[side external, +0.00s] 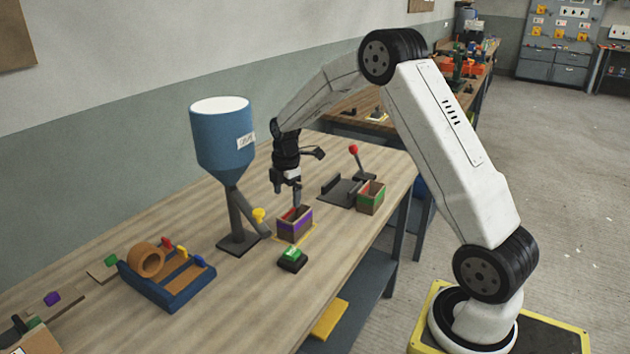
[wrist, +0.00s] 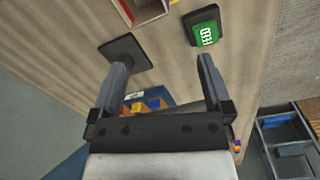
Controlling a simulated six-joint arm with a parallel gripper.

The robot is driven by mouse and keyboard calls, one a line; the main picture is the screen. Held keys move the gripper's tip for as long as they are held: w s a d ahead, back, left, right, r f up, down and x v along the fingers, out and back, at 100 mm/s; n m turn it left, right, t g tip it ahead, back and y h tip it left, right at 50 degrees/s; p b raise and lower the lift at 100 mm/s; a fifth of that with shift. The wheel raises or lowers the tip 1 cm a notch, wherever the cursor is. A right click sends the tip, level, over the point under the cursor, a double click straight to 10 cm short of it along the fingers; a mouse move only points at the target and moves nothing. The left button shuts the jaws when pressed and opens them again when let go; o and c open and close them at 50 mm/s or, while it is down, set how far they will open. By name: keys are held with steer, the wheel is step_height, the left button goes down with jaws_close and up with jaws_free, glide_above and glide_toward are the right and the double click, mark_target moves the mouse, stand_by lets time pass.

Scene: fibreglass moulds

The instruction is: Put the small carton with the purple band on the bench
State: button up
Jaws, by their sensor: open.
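The small carton with the purple band (side external: 294,228) stands upright and open-topped on the bench (side external: 150,232), over a yellow marking below the hopper's chute. Something red shows inside it. In the wrist view only part of the carton (wrist: 147,14) shows, cut off by the top edge. My gripper (side external: 287,196) is open, pointing down just above the carton in the side view; I cannot tell whether a finger touches it. In the wrist view my gripper (wrist: 158,60) has its fingers wide apart with nothing between them.
A blue hopper (side external: 224,138) stands left of the carton. A green FEED button (side external: 292,257) sits in front. A green-banded carton (side external: 371,197) stands right, by a red-knobbed lever (side external: 354,152). A blue tray with a tape roll (side external: 148,261) is at left. Bench between tray and button is clear.

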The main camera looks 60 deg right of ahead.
steer(key=s+a+r+m+t, duration=0.1)
steer(key=s+a+m+t, duration=0.1)
steer(key=s+a+m, duration=1.2)
steer(key=s+a, duration=0.4)
steer(key=s, duration=0.1)
steer(key=shift+s+m, duration=0.25)
steer(key=shift+m, duration=0.05)
stand_by(0.3)
